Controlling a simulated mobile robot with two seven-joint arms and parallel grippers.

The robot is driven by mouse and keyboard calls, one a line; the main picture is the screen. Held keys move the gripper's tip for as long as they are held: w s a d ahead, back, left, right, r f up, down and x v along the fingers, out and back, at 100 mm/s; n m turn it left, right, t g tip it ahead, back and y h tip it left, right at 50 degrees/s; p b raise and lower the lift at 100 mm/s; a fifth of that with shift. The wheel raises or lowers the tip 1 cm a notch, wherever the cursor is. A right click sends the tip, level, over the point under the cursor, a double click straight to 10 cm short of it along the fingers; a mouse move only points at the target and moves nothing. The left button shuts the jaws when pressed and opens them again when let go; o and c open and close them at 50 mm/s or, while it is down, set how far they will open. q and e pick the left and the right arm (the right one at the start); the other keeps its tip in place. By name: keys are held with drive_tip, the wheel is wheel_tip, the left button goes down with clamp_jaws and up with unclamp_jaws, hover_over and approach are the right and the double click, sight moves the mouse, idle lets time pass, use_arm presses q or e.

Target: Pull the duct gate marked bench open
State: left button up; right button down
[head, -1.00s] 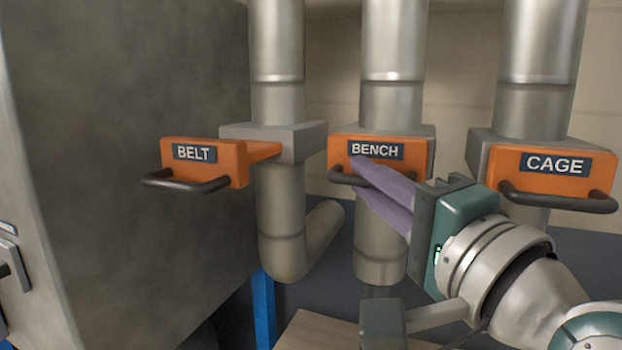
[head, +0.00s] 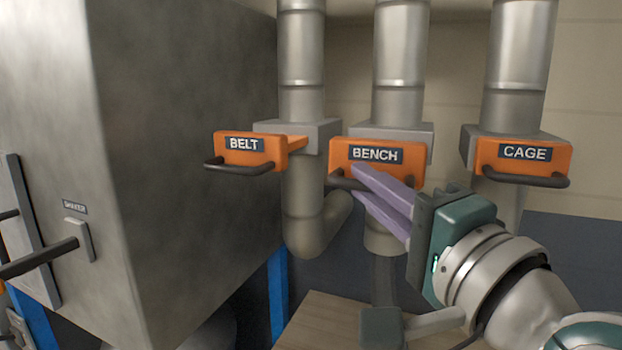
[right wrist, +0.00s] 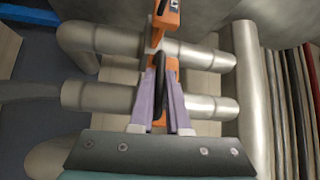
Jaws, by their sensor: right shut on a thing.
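The duct gate marked BENCH (head: 342,157) is an orange plate with a dark bar handle, in the middle of the head view. It stands a little out from its grey housing (head: 415,130) on the middle duct. My right gripper (head: 357,178), with lilac fingers, is shut on the bench handle. In the right wrist view the dark handle (right wrist: 168,72) lies between the fingers, with orange of the gate on both sides. Part of the handle is hidden by the fingers. My left gripper is not in view.
The BELT gate (head: 222,143) stands well out from its duct at the left. The CAGE gate (head: 490,150) sits close to its housing at the right. A large grey cabinet (head: 190,120) fills the left. A wooden surface (head: 320,320) is below.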

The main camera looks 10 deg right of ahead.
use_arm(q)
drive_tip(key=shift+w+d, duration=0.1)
use_arm(e)
drive_tip(key=shift+a+r, duration=0.1)
drive_tip(key=shift+a, duration=0.05)
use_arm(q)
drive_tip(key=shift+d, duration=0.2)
use_arm(e)
drive_tip(key=c, duration=0.9)
unclamp_jaws()
use_arm(q)
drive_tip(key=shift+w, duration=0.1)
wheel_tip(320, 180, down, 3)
drive_tip(key=b, duration=0.3)
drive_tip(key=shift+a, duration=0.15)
use_arm(e)
drive_tip(key=v, duration=0.9)
drive_tip(key=shift+s, duration=0.4)
